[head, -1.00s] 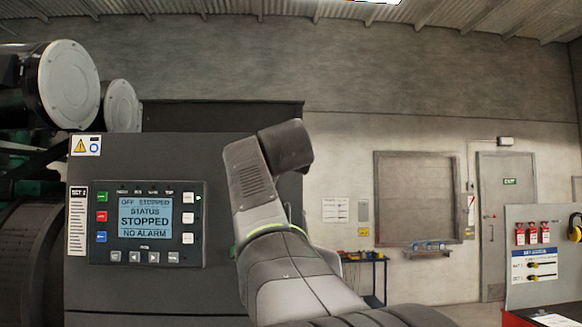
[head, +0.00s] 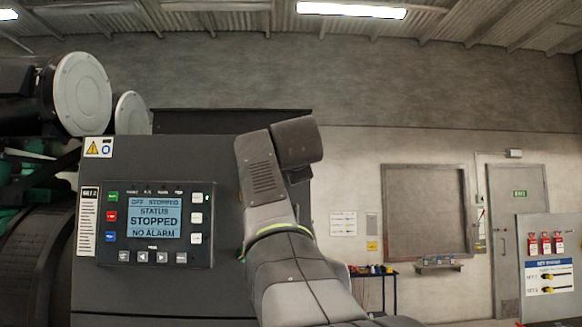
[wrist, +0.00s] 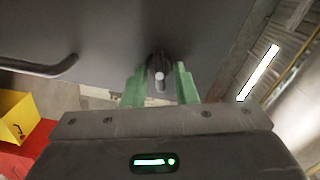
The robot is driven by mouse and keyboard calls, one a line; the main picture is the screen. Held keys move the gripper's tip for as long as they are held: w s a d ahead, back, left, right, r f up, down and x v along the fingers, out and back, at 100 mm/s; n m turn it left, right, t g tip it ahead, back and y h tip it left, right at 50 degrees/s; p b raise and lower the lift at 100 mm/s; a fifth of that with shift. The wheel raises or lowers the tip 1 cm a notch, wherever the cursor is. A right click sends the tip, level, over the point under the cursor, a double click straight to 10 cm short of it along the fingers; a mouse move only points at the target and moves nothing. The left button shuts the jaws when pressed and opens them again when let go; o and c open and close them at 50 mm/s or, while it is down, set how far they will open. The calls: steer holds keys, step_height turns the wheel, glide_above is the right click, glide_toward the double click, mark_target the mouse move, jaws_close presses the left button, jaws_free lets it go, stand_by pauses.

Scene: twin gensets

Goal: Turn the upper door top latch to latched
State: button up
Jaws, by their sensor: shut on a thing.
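In the wrist view my gripper (wrist: 160,85) has its two green fingers on either side of a small dark latch (wrist: 160,62) with a pale round end. It is shut on this latch, which stands out from a dark grey panel (wrist: 110,25). The fingers partly hide the latch, so its exact turn is hard to tell. In the head view my arm reaches up in front of the dark cabinet (head: 180,290), and the gripper and latch are hidden from that side.
A bent dark handle (wrist: 45,68) sticks out from the panel at left in the wrist view. A yellow box (wrist: 14,115) lies low at left. A control screen (head: 154,216) reads STOPPED. A blue trolley (head: 372,270) stands behind my arm.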

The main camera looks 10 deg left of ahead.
steer(key=shift+m+b, duration=0.35)
steer(key=shift+m, duration=1.65)
steer(key=o, duration=1)
steer(key=shift+c, duration=0.2)
steer(key=s+d+b, duration=0.2)
steer(key=s+b, duration=0.2)
steer(key=s, duration=0.9)
steer(key=shift+s+d, duration=0.3)
steer(key=shift+d, duration=0.1)
steer(key=shift+w, duration=0.15)
